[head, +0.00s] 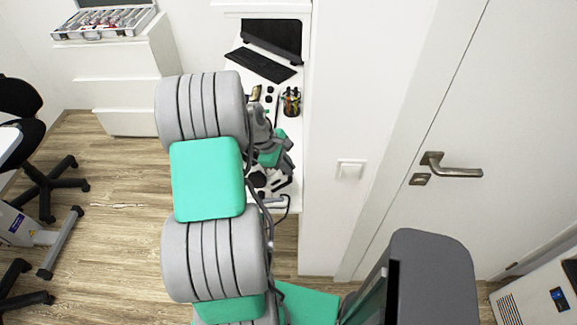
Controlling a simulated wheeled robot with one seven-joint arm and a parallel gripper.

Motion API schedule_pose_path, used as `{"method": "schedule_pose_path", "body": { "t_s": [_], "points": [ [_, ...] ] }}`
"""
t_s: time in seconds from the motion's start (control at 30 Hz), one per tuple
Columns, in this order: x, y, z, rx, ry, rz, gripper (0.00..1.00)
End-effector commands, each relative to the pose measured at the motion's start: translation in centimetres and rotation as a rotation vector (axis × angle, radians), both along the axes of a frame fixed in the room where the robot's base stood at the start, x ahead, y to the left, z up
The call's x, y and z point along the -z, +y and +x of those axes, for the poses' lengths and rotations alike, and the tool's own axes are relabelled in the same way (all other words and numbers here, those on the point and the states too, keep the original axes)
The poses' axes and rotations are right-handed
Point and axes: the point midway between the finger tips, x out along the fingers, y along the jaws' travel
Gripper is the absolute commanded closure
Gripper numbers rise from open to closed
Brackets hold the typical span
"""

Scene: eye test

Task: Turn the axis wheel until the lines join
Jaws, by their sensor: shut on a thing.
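My gripper (281,180) is partly in view at the narrow white desk, beyond my large grey and green arm links. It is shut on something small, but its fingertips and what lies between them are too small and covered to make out. A white and black device (259,181) stands on the desk right beside my gripper, partly hidden by my arm. I cannot pick out the axis wheel or any lines in this view.
The desk also holds a black keyboard (260,65), a dark screen (273,39) and a pen holder (291,101). A white drawer cabinet (115,92) with an open case (106,21) stands at left. A door (500,130) is at right. Wooden floor is open at left.

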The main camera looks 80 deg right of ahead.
Motion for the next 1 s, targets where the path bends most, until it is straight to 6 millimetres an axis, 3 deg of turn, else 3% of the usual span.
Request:
{"method": "schedule_pose_path", "body": {
  "t_s": [0.3, 0.57, 1.0],
  "points": [
    [0.0, 0.0, 0.0, -0.001, 0.0, 0.0, 0.68],
    [-0.2, 0.0, 0.1, -0.001, 0.0, -0.001, 0.68],
    [-6.6, 1.6, 2.8, -0.003, 0.0, -0.001, 0.68]
  ]
}}
